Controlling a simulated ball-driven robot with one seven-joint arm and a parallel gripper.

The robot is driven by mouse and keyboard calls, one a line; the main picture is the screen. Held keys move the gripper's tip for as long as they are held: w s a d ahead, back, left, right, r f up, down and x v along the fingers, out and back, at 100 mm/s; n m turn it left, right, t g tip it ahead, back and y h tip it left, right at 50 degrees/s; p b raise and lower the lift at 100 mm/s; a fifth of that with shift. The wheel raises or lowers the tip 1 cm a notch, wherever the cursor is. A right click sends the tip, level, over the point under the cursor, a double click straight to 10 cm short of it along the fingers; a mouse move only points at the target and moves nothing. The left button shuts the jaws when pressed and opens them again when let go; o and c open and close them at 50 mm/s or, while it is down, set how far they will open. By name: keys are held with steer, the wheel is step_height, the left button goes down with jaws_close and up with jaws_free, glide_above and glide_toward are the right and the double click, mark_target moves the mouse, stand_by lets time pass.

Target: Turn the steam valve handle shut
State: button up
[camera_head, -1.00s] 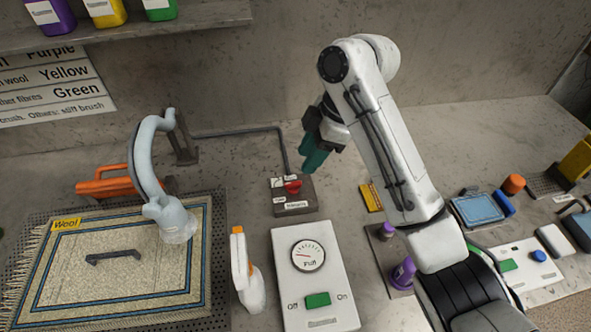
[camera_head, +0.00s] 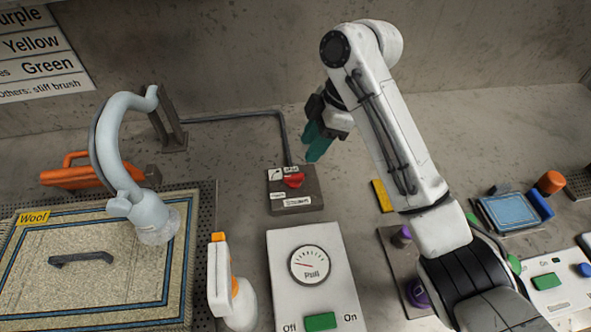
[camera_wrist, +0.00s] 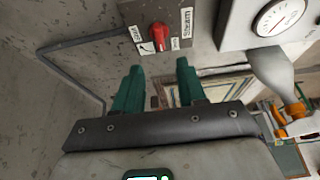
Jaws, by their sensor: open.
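The steam valve is a grey box with a red handle (camera_head: 292,181) and small white labels, standing on the counter in the middle of the head view. In the wrist view the red handle (camera_wrist: 158,36) shows at the top, beside labels reading "Steam" and "Shut". My gripper (camera_head: 316,150) is just above and behind the valve box, slightly right of the handle in the head view. Its two green fingers (camera_wrist: 155,84) are apart with nothing between them. The handle lies beyond the fingertips, and the gripper appears clear of it.
A gauge panel (camera_head: 340,250) with a green switch stands in front of the valve. A white spray bottle (camera_head: 238,300) is left of the panel. A steam nozzle (camera_head: 157,222) rests on the wool rug (camera_head: 130,262). A pipe (camera_head: 240,116) runs behind the valve.

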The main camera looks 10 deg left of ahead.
mark_target(292, 176)
steer(key=x, duration=0.9)
steer(key=shift+a+f+p, duration=0.2)
steer(key=shift+f+p, duration=0.05)
steer(key=shift+p, duration=0.15)
steer(key=shift+s, duration=0.1)
steer(key=shift+c, duration=0.2)
jaws_close()
